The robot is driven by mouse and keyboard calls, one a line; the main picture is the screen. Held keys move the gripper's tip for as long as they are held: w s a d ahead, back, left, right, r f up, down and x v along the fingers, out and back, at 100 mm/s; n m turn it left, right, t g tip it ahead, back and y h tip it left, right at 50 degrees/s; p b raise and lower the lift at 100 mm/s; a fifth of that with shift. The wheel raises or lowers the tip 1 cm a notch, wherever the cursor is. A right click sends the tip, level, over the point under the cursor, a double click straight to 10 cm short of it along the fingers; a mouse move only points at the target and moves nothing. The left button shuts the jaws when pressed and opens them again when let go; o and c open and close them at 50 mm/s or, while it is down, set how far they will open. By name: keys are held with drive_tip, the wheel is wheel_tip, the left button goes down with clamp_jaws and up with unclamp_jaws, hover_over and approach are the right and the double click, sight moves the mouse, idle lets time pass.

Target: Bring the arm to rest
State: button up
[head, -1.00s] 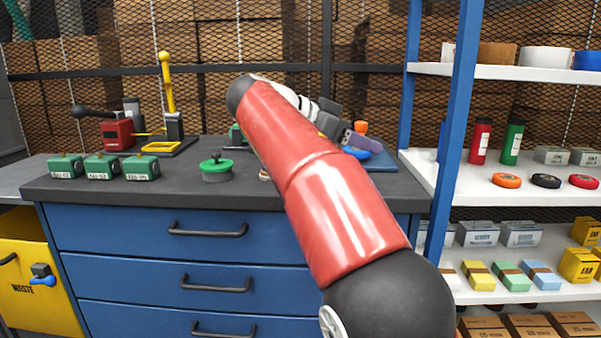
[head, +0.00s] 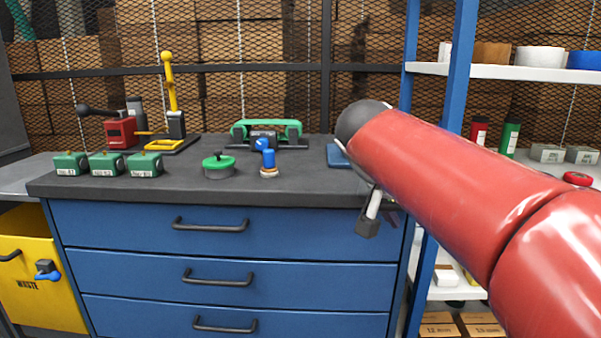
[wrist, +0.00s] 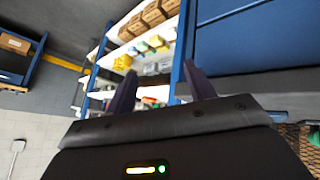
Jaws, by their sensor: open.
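My arm is red with a dark elbow and reaches in from the right in the head view. My gripper shows in the wrist view (wrist: 160,84), with its two dark fingers apart and nothing between them. In the head view the gripper is mostly hidden behind my arm; a small dark and pale part of the wrist hangs by the right front corner of the workbench (head: 300,188). In the wrist view the camera looks tilted toward the shelf and floor.
On the bench stand green boxes (head: 107,164), a green-lidded tin (head: 219,167), a blue-handled tool (head: 268,160), a green-framed device (head: 266,131) and a yellow-levered press (head: 172,110). A blue-posted shelf (head: 458,90) stands close on the right. A yellow waste bin (head: 25,255) is at left.

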drive_tip(key=s+a+f+n+y, duration=0.1)
drive_tip(key=s+f+n+y, duration=0.2)
drive_tip(key=s+f, duration=0.6)
drive_tip(key=s+a+f+n+t+y, duration=0.1)
drive_tip(key=s+a+f+n+y, duration=0.1)
drive_tip(key=s+f, duration=0.7)
drive_tip(key=shift+n+y, duration=0.4)
drive_tip(key=shift+y, duration=0.3)
drive_tip(key=shift+s+a, duration=0.1)
